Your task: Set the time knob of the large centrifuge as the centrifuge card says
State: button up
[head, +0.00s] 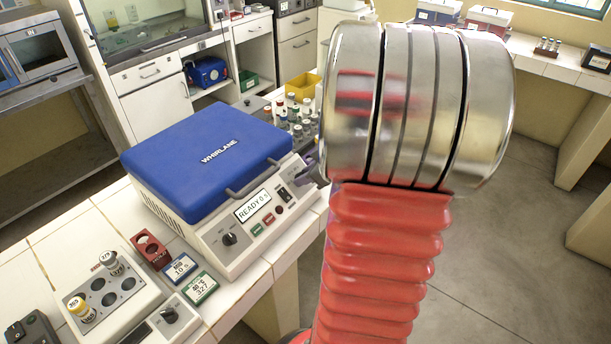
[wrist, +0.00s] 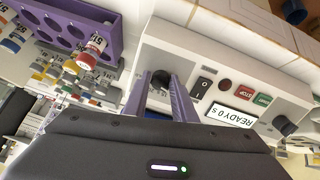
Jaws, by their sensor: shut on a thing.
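The large centrifuge (head: 215,185) has a closed blue lid marked WHIRLANE and a pale front panel. Its display (head: 253,206) reads READY 0 s. A dark knob (head: 229,239) sits at the panel's left end. A second dark knob (wrist: 160,78), at the other end, stands between the purple fingers of my gripper (wrist: 160,80), which is shut on it. In the head view my gripper (head: 310,174) is at the panel's right end, partly hidden by my arm. A blue card (head: 180,268) reads about 10 s; a green card (head: 201,288) shows 327. Knob labels are unreadable.
A purple rack (wrist: 80,30) with capped tubes stands close beside my gripper. A small block (head: 110,283) with tubes and a knob (head: 170,314) is at the front left. A red item (head: 149,248) lies near the cards. Floor is clear at right.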

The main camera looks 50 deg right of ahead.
jog(key=shift+a, duration=0.1)
jog(key=o, duration=1)
jog(key=shift+s, duration=0.1)
jog(key=v, duration=1.3)
jog(key=shift+s+r, duration=0.2)
